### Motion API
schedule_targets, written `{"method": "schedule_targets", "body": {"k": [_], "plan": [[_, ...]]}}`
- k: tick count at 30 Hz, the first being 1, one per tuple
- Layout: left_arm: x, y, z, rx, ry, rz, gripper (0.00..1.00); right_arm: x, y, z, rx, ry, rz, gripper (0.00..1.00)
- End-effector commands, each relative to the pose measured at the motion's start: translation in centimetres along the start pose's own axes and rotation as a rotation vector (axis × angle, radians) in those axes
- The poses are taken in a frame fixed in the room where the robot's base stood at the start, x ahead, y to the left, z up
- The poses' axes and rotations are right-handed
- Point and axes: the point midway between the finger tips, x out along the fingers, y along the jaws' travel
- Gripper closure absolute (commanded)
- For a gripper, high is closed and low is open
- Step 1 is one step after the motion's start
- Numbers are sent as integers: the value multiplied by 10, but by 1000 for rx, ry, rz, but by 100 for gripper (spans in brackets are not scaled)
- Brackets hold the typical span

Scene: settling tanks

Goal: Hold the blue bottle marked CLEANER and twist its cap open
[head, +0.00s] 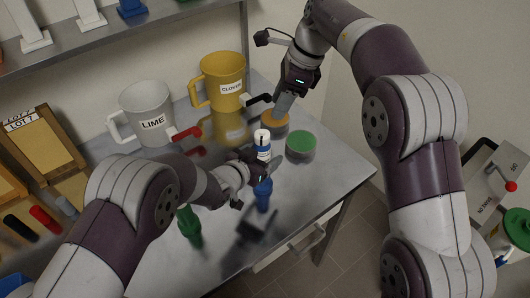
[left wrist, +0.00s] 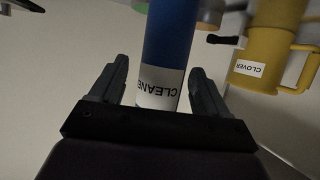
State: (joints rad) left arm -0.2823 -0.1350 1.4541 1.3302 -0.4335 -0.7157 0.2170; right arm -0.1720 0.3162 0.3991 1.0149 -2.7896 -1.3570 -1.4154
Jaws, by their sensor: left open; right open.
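The blue bottle marked CLEANER (head: 263,152) stands on the table near the middle of the head view, with a white cap (head: 262,134) on top. In the left wrist view the bottle (left wrist: 170,45) and its white label show between the two fingers, with gaps at both sides. My left gripper (head: 264,169) is open around the bottle and hides part of it in the head view. My right gripper (head: 282,108) is open and points down, above and behind the bottle in the picture, overlapping an orange-lidded jar; I cannot tell whether they touch.
The orange-lidded jar (head: 271,119) and a green-lidded jar (head: 301,142) stand close by. A yellow CLOVER jug (head: 219,72) and a white LIME jug (head: 149,103) stand at the back. A green object (head: 189,226) is near my left arm.

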Motion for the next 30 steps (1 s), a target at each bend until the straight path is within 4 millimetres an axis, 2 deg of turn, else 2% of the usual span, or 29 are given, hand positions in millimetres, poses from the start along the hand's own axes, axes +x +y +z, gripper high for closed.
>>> {"method": "schedule_targets", "body": {"k": [4, 13, 14, 19, 20, 21, 23, 24, 27, 30], "plan": [[16, 0, 0, 0, 0, 0, 24, 0, 0, 0, 0, 0, 0, 57], [20, 0, -1, 0, 1, -1, 24, 0, 0, 0, 0, 0, 0, 57], [20, 0, -1, 0, 1, -1, 31, 0, 0, 0, 0, 0, 0, 57], [20, 0, -1, 0, 1, -1, 86, 0, 0, 0, 0, 0, 0, 57], [20, 0, -1, 0, 1, -1, 87, 0, 0, 0, 0, 0, 0, 57], [20, 0, -1, 0, 1, -1, 59, 0, 0, 0, 0, 0, 0, 57], [20, 0, -1, 0, 1, -1, 79, 0, 0, 0, 0, 0, 0, 57], [20, 0, -1, 0, 1, -1, 92, 0, 0, 0, 0, 0, 0, 57], [20, 0, -1, 0, 1, -1, 92, 4, -1, -3, 6, 2, 9, 33], [20, 0, -1, 0, 1, -1, 92, 8, -13, -6, 16, 2, 9, 33]]}}
